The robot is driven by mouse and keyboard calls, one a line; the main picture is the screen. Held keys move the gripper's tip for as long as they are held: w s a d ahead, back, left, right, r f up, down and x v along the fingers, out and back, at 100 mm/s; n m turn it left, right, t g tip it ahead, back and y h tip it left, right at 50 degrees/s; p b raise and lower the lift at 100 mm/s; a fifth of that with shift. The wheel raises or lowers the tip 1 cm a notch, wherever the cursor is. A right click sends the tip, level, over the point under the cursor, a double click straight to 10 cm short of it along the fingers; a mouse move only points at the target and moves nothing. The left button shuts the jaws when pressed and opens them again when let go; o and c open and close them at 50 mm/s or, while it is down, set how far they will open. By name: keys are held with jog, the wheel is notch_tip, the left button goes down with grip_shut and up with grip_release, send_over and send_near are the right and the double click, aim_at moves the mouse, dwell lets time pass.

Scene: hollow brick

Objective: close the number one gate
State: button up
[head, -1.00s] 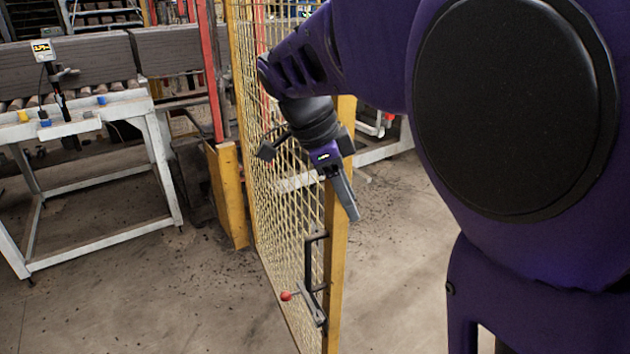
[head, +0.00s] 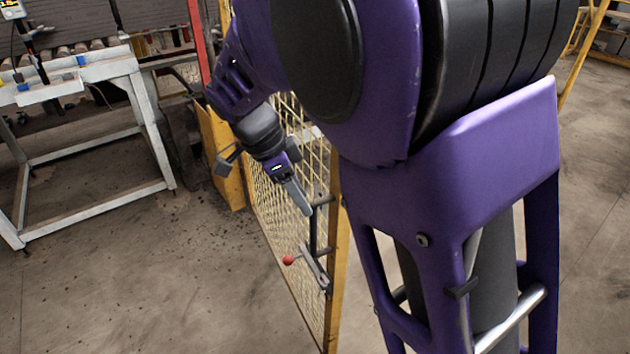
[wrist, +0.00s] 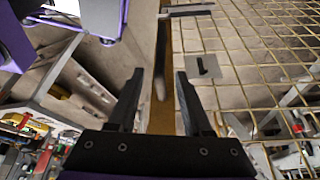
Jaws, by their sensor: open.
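The gate (head: 336,285) is a yellow-framed panel of wire mesh, standing ajar with its free edge toward me. A plate marked 1 (wrist: 203,70) is on its mesh in the wrist view. A dark upright handle (head: 313,235) is on the frame, with a red-knobbed lever (head: 289,260) below it. My gripper (head: 303,207) is open at the handle's upper end. In the wrist view, my gripper (wrist: 158,76) has its fingers apart, with the handle bar (wrist: 161,58) showing between them. I cannot tell whether they touch it.
A white-framed work table (head: 75,80) stands at the left. A yellow post (head: 222,160) and a red upright (head: 196,40) stand behind the gate. The concrete floor (head: 130,270) left of the gate is clear.

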jog(key=b+x, duration=0.1)
jog(key=x, duration=0.8)
jog(key=shift+d+f, duration=0.1)
jog(key=shift+f, duration=0.25)
jog(key=shift+c, duration=0.3)
grip_shut()
dwell(0.5)
